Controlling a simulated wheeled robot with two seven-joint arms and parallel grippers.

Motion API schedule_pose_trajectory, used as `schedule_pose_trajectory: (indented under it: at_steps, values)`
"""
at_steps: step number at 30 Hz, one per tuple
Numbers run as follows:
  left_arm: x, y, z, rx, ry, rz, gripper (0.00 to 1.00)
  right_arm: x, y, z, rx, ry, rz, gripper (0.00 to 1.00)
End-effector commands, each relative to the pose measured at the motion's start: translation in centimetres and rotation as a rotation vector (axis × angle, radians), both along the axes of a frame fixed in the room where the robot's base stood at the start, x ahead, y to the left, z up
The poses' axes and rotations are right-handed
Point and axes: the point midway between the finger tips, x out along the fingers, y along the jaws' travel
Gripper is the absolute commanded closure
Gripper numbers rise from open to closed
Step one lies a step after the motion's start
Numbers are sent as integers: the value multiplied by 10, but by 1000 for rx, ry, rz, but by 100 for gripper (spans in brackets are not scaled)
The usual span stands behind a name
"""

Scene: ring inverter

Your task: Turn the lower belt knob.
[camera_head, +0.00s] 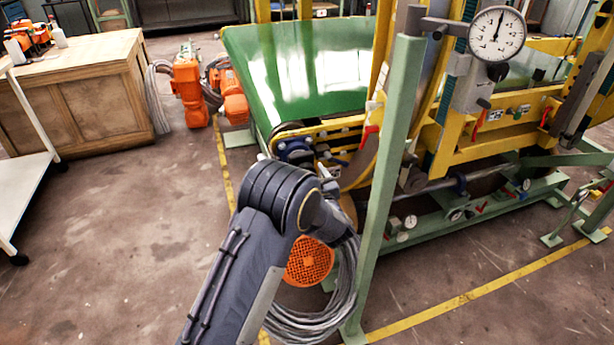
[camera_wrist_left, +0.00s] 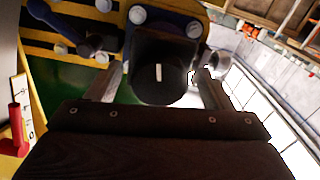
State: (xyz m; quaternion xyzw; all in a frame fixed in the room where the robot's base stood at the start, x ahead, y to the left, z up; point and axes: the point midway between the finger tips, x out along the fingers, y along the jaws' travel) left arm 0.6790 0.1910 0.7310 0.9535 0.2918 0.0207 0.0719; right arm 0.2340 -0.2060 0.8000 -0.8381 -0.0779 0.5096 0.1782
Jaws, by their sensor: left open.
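A round black knob (camera_wrist_left: 160,80) with a white line on its face shows in the left wrist view, in front of a dark mount with bolts. The white line stands nearly upright in that view. My left gripper (camera_wrist_left: 157,84) is open, with one finger on each side of the knob. Narrow gaps seem to remain, but I cannot tell whether either finger touches it. My right gripper is not in view.
A green post (camera_head: 385,190) stands close to the right of my left arm. A round dial gauge (camera_head: 497,34) is at the upper right. Coiled grey cable (camera_head: 318,325) and an orange grille (camera_head: 308,262) lie below the arm.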

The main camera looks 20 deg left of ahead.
Motion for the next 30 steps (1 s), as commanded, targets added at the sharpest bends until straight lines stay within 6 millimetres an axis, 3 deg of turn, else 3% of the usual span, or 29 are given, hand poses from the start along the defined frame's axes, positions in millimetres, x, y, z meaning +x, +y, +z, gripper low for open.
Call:
schedule_pose_trajectory:
  at_steps: [7,19,30]
  values:
    - [-6,-5,1,1,-1,-1,26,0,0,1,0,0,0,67]
    - [-58,-40,1,0,0,-1,26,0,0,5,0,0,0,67]
    - [-65,-44,0,1,-1,0,26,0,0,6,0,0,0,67]
